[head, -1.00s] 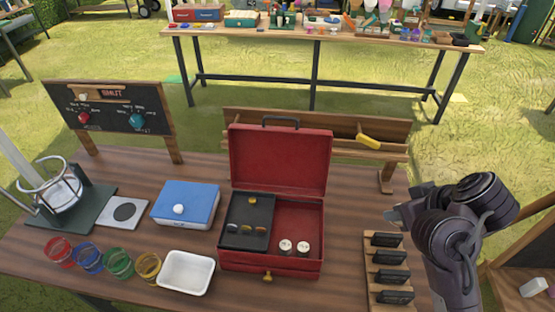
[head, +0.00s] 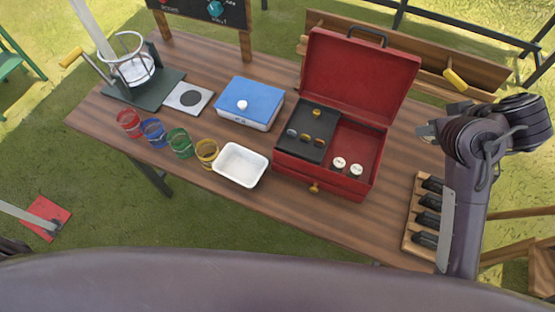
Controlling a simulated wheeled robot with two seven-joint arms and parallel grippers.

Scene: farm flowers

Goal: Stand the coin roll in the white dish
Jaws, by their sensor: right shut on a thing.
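Two short rolls with pale round tops, the left one (head: 339,163) and the right one (head: 356,170), stand in the right part of the open red cash box (head: 318,178). I cannot tell which is the coin roll of the task. The empty white dish (head: 240,165) sits on the table left of the box. My right gripper (head: 428,132) is above the table, right of the box and well away from the dish. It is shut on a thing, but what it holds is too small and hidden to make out. My left gripper is out of view.
A blue box (head: 249,103) stands behind the dish. Red, blue, green and yellow (head: 207,153) cups line the front edge. A rack with dark slots (head: 424,215) lies at the right below my arm. The box's raised lid (head: 359,75) stands tall at the back.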

